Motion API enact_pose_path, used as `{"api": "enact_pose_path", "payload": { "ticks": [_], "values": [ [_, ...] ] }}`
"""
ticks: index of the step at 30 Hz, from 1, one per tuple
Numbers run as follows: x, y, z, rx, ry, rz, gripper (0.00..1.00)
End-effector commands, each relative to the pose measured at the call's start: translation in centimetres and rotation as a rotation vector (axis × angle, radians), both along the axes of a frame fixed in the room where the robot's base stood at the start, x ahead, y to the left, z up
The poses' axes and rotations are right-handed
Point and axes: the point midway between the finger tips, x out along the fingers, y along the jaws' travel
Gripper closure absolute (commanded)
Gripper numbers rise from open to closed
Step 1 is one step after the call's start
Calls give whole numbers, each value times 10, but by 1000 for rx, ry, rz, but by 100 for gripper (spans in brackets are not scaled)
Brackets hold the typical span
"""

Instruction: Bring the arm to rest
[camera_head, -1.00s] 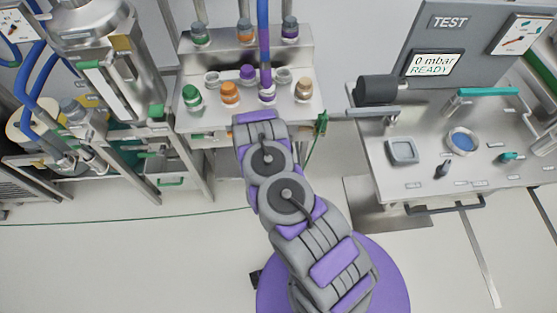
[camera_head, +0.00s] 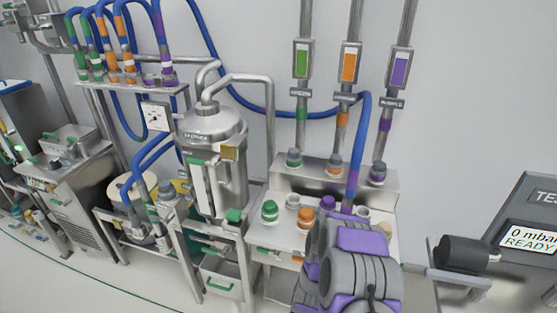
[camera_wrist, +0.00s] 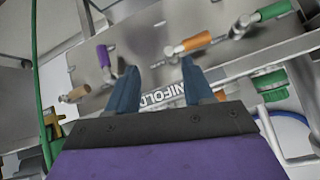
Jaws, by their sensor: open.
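My arm (camera_head: 352,262), grey and purple, shows at the bottom of the head view, in front of the small white bench. Its end is hidden there. In the wrist view my gripper (camera_wrist: 158,75) has its two blue fingers apart with nothing between them. Behind the fingers is a grey metal panel (camera_wrist: 150,35) with purple (camera_wrist: 104,56), orange (camera_wrist: 187,45), green (camera_wrist: 272,10) and tan (camera_wrist: 75,94) handles. Part of a label ending in "NIFOLD" shows between the fingers. I cannot tell how far the panel is from the fingertips.
The small bench (camera_head: 270,237) carries green (camera_head: 270,211) and orange-capped (camera_head: 307,217) fittings. A steel tank (camera_head: 212,160) stands left of it. A dark cylinder on a bracket (camera_head: 465,252) and a "READY" display (camera_head: 530,240) are at right. A green hose (camera_wrist: 37,90) runs at the wrist view's left.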

Motion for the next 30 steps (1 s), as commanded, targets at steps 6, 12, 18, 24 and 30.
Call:
{"api": "enact_pose_path", "payload": {
  "ticks": [6, 12, 18, 24, 30],
  "values": [
    [-2, 33, 54, 98, 102, 99, 48],
    [-21, 53, 105, 150, 203, 202, 48],
    [-54, 62, 156, 169, 309, 302, 48],
    [-100, 59, 203, 160, 419, 388, 48],
    [-157, 46, 245, 127, 538, 453, 48]
  ]
}}
